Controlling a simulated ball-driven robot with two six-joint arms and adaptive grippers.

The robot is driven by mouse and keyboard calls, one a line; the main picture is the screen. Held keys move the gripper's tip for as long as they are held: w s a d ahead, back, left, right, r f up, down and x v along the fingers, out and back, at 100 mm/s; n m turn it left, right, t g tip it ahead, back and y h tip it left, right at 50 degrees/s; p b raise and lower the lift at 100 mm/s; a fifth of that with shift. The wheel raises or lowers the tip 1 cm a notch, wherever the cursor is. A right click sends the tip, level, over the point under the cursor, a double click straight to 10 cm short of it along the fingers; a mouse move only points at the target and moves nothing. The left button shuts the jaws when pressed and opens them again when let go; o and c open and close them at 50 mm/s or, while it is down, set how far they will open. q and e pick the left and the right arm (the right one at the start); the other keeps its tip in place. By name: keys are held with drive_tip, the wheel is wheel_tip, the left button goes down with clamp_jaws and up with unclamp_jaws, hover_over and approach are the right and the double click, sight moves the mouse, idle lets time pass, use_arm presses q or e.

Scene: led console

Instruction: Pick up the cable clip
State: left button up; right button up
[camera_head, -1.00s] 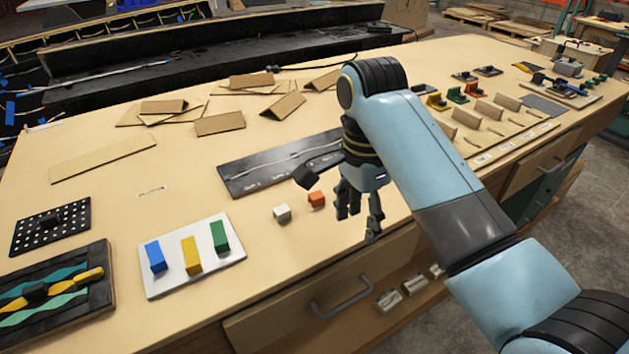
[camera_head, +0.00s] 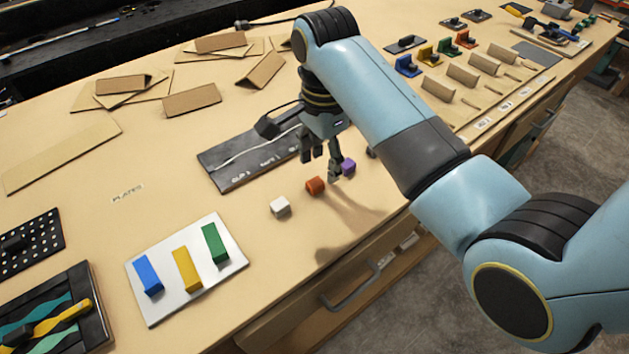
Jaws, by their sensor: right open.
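Small clip-like blocks stand in a row near the front edge of the table: a white block (camera_head: 280,207), an orange block (camera_head: 315,186) and a purple block (camera_head: 348,166). A dark one (camera_head: 371,152) is partly hidden by my arm. I cannot tell which of them the task calls the cable clip. My right gripper (camera_head: 320,167) is open and empty, fingers pointing down, just behind the orange block and beside the purple one. Contact cannot be made out. A black board (camera_head: 222,160) with a pale cable lies behind the row, partly covered by the gripper. My left gripper is not in view.
A white plate (camera_head: 222,284) with blue, yellow and green blocks lies at front left. Folded cardboard pieces (camera_head: 192,99) lie farther back. Colored holders (camera_head: 427,54) and upright cardboard dividers (camera_head: 462,74) stand at right.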

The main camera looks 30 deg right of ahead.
sight(320, 180)
drive_tip(key=shift+w+f, duration=0.1)
drive_tip(key=shift+f, duration=0.3)
drive_tip(key=f, duration=0.3)
drive_tip(key=f+p, duration=0.1)
drive_tip(key=shift+w+f, duration=0.25)
drive_tip(key=shift+f, duration=0.1)
drive_tip(key=shift+c, duration=1.2)
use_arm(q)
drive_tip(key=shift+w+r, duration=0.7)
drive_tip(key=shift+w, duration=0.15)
use_arm(e)
drive_tip(key=c, duration=0.6)
